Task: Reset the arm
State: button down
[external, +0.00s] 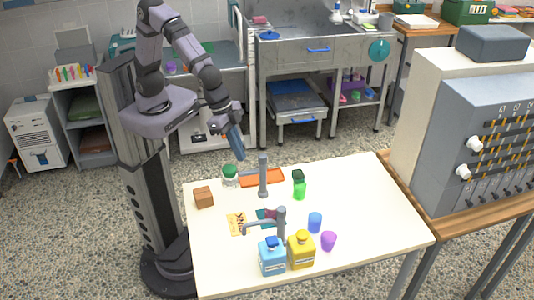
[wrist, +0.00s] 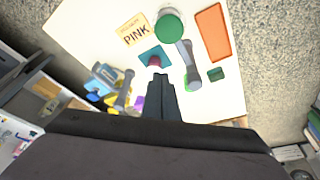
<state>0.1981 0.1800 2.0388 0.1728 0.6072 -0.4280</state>
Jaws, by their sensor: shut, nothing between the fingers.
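My gripper (external: 241,156) hangs from the raised arm, above the table's back edge in the external view. Its fingers point down, shut and empty. In the wrist view the shut fingertips (wrist: 160,78) show at the centre, with table objects below them. No object is held.
The white table (external: 370,200) carries a green-lidded jar (external: 230,175), orange tray (external: 262,178), brown block (external: 204,197), PINK card (external: 237,223), two grey posts (external: 263,175), green bottle (external: 299,187), cups (external: 315,222) and blue and yellow bottles (external: 271,258). The table's right side is clear.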

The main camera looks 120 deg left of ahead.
jog(key=shift+r, duration=0.15)
jog(key=s+a+f+g, duration=0.2)
jog(key=s+a, duration=0.1)
jog(key=s, duration=0.7)
jog(key=s+a+f+m+g, duration=0.1)
jog(key=s+a+f, duration=0.2)
jog(key=s, duration=0.7)
jog(key=shift+s+f+g, duration=0.25)
jog(key=shift+s+g, duration=0.05)
jog(key=shift+g, duration=0.1)
